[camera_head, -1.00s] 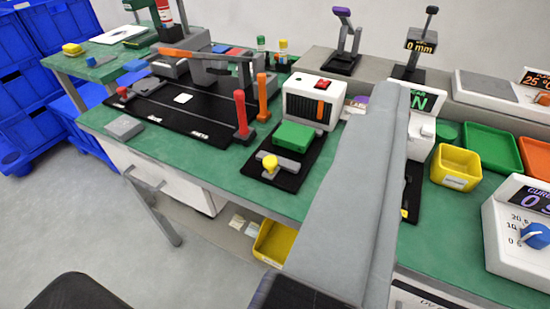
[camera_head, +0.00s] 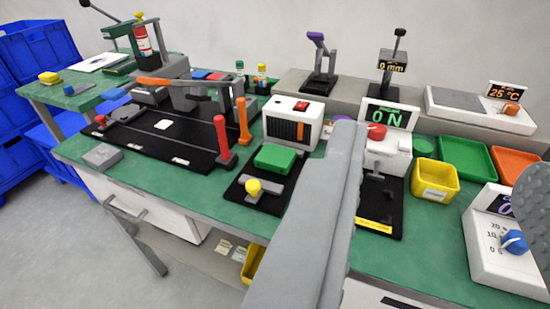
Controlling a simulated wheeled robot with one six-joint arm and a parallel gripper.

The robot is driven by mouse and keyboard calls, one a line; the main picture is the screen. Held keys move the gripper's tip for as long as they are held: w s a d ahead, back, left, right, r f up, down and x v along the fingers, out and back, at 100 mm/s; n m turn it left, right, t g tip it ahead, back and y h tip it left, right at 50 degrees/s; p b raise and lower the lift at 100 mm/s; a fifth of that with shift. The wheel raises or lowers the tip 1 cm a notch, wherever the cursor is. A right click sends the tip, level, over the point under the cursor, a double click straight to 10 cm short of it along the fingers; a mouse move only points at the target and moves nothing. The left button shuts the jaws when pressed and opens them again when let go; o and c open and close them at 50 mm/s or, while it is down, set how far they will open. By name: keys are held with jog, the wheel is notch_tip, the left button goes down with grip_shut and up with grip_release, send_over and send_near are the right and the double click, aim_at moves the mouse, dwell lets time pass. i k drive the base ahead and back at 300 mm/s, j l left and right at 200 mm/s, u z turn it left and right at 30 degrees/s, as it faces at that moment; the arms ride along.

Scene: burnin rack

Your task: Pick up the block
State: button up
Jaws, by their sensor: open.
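Several block-like things show, and I cannot tell which one is the task's block. A flat grey block (camera_head: 102,156) lies on the green bench top near its left front edge. A green block (camera_head: 275,157) sits on a black plate in front of a white heater-like box. A small white piece (camera_head: 163,124) lies on the long black board. My gripper's jaws are not in view; my grey arm link crosses the lower middle and hides part of the bench.
Red and orange upright handles (camera_head: 222,138) stand at the black board's right end. The white box (camera_head: 293,123) and a force-display press (camera_head: 388,150) stand mid-bench. A yellow bin (camera_head: 434,182) and trays are at right. Blue crates (camera_head: 42,47) stand left; floor at lower left is clear.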

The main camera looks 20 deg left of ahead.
aim_at(273, 158)
jog(key=i+l+u, duration=0.15)
jog(key=l, duration=0.2)
jog(key=i+l+u, duration=0.15)
jog(key=l, duration=0.2)
jog(key=i+l+u, duration=0.15)
jog(key=l, duration=0.2)
jog(key=i+l+u, duration=0.1)
jog(key=l, duration=0.3)
